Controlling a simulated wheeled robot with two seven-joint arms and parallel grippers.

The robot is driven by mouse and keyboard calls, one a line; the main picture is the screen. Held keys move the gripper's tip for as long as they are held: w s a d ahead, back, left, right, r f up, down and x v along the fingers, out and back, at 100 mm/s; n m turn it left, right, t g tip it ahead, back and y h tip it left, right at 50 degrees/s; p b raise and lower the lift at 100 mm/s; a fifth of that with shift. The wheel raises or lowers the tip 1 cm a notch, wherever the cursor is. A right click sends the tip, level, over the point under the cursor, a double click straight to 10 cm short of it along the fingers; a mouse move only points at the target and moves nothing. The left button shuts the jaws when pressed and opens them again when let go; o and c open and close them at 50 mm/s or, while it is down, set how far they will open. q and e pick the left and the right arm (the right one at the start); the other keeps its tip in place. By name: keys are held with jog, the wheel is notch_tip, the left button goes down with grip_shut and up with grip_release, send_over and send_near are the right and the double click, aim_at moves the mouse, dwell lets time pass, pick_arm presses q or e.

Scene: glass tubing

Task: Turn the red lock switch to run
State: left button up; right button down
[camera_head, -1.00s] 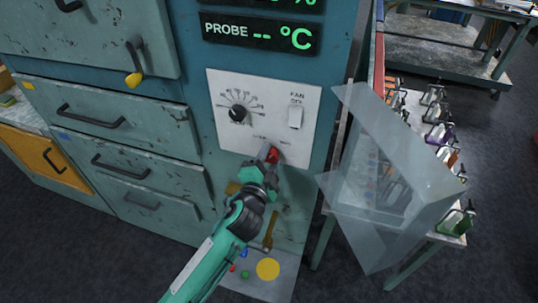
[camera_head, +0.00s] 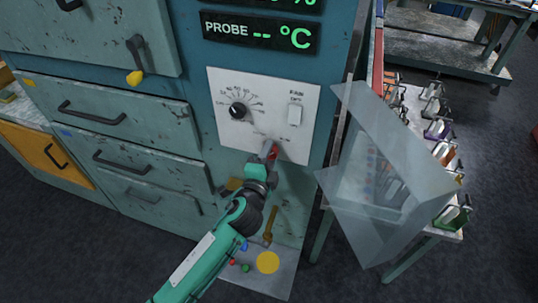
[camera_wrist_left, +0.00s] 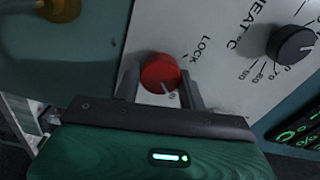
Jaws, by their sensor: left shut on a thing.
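The red lock switch (camera_head: 273,154) is a round knob low on the white control panel (camera_head: 264,87). In the left wrist view the knob (camera_wrist_left: 160,73) sits between the two fingers, and its white pointer line points down and slightly right in the picture, away from the LOCK lettering. My left gripper (camera_head: 268,157) is shut on the knob from the front. The label near the pointer's tip is mostly hidden by the finger and gripper body. My right gripper is not in view.
A black heat dial (camera_head: 238,111) and a white fan switch (camera_head: 295,115) sit above on the panel. A clear angled guard (camera_head: 385,205) stands to the right, before a bench of clamps. A yellow disc (camera_head: 268,262) lies below on a pale sheet.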

pick_arm(q)
jog(key=o, duration=1)
jog(key=b+v, duration=0.4)
jog(key=v, duration=0.9)
jog(key=shift+s+a, duration=0.1)
jog(key=shift+s, duration=0.25)
